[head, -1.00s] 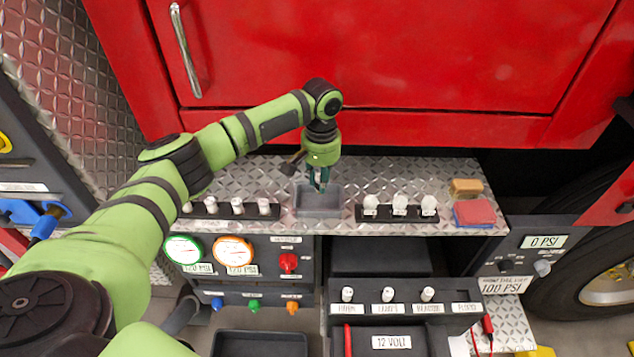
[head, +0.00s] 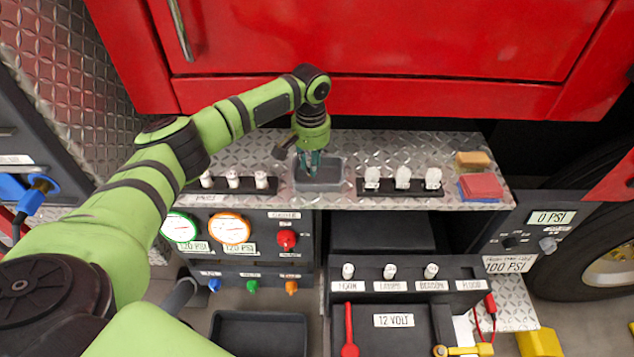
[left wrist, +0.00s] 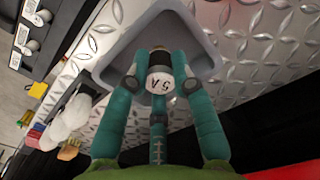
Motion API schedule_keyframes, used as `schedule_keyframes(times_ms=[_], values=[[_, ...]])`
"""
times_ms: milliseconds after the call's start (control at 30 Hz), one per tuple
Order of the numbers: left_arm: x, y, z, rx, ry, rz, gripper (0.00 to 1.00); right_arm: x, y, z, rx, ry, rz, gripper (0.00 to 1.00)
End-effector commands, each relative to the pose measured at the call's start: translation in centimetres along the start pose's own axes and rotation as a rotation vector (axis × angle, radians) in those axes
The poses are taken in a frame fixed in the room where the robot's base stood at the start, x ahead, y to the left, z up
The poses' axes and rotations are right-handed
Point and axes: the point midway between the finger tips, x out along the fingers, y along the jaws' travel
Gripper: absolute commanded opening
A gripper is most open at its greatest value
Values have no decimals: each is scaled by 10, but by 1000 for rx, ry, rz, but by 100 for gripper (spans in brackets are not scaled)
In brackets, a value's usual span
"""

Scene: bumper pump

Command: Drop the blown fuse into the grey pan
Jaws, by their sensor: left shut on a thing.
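The grey pan (head: 333,185) is a shallow open tray on the diamond-plate shelf; it also shows in the left wrist view (left wrist: 110,68). My left gripper (head: 312,170) points down over the pan's left part. In the left wrist view the teal fingers (left wrist: 160,72) are shut on a small white cylindrical fuse (left wrist: 160,83) marked 5A, with a dark end. The pan lies behind the fuse there. How far the fuse is above the pan floor is hard to tell. In the head view the fuse is hidden by the fingers. My right gripper is not in view.
A rack of white fuses (head: 233,182) stands left of the pan, a rack of clear bulbs (head: 403,182) right of it. A red cabinet rises behind.

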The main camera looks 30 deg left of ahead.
Motion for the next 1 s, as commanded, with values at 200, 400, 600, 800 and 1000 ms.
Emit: schedule_keyframes(times_ms=[200, 400, 600, 800, 1000], values=[[2, 0, 0, 0, 0, 0, 1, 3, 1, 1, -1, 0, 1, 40], [2, 0, 0, 0, 0, 0, 52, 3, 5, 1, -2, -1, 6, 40], [2, 0, 0, 0, 0, 0, 52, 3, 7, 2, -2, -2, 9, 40], [-4, 0, 0, 0, 1, 1, 52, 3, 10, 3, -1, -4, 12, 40], [-39, 0, -1, 0, 5, 3, 52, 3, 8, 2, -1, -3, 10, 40]])
